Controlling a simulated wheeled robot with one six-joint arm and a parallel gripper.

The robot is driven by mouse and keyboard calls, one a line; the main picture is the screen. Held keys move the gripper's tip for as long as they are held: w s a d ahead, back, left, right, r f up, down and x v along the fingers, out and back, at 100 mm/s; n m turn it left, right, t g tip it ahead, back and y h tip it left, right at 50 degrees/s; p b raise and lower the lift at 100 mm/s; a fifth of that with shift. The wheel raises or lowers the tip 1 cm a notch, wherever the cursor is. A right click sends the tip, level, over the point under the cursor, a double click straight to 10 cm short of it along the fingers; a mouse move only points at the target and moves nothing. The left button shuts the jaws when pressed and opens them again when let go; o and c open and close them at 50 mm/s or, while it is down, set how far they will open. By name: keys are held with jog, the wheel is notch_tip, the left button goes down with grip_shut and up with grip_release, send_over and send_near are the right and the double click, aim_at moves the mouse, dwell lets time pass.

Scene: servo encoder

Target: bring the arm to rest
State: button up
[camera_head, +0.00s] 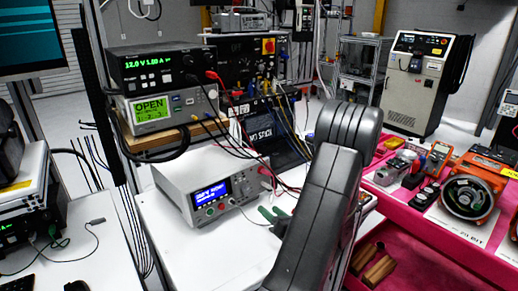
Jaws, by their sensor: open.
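My arm (318,205) shows as thick dark grey links rising from the bottom centre. It bends at a rounded, ribbed joint (348,128) near the middle of the picture. The end of the arm and my gripper are not visible, so I cannot see what is between the jaws. The arm covers part of the white bench (165,235) and the gap between it and the pink bench.
A white meter with a blue screen (207,185) stands left of my arm, with cables running to stacked instruments (160,65). A green item (270,214) lies close to the arm. The pink bench (440,225) at right holds tools and an orange-rimmed round device (470,197).

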aim_at(247, 192)
jog(key=p+x, duration=0.2)
jog(key=x, duration=1)
jog(key=shift+w+a+p, duration=0.1)
jog(key=shift+a+p, duration=0.05)
jog(key=shift+p, duration=0.15)
